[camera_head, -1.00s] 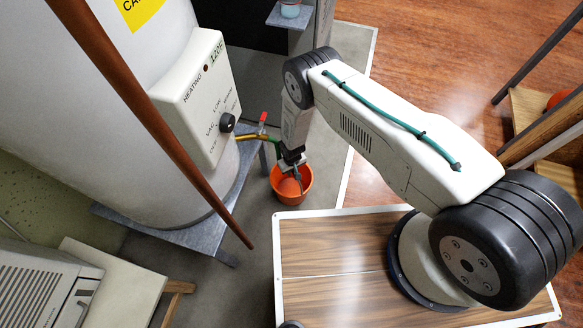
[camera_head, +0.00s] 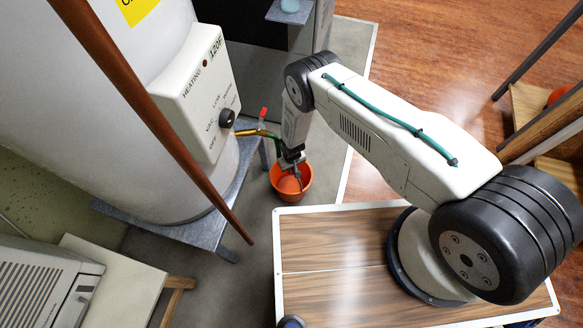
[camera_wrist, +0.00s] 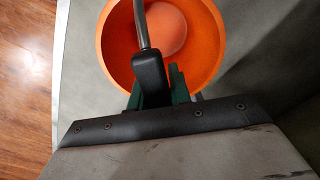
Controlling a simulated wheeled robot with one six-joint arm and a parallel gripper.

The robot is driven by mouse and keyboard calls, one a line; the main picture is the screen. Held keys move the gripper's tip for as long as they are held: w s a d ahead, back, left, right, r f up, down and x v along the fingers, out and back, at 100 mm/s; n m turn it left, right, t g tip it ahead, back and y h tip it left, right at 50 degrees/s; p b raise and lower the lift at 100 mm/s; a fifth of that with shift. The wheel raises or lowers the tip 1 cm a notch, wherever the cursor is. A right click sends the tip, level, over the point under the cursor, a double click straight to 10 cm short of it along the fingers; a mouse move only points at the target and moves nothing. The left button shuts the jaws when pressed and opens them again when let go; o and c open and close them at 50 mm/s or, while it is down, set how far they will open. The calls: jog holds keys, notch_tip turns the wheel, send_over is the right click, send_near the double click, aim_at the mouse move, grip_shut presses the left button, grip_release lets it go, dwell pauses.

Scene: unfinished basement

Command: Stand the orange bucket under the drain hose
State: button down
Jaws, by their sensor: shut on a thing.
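The orange bucket (camera_head: 301,189) hangs or stands below my gripper (camera_head: 291,160) in the head view, beside the water heater's stand. In the wrist view, I look down into the bucket (camera_wrist: 213,45) and its inside looks empty. My gripper (camera_wrist: 158,88) is shut on the bucket's handle, a grey bar with a black grip (camera_wrist: 149,72) crossing the opening. The drain hose (camera_head: 247,133), yellow to green, leaves the heater by a red-levered valve (camera_head: 263,113) and runs toward my gripper. My wrist hides its end. I cannot tell whether the bucket touches the floor.
The white water heater (camera_head: 120,130) stands on a grey stand (camera_head: 185,234) at left. A copper pipe (camera_head: 150,115) slants in front. A small table (camera_head: 115,275) and a grey appliance (camera_head: 40,285) are at lower left. Grey floor (camera_head: 258,225) is open around the bucket.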

jog(key=shift+f, duration=0.3)
jog(key=c, duration=1.2)
grip_release()
jog(key=shift+r, duration=3.9)
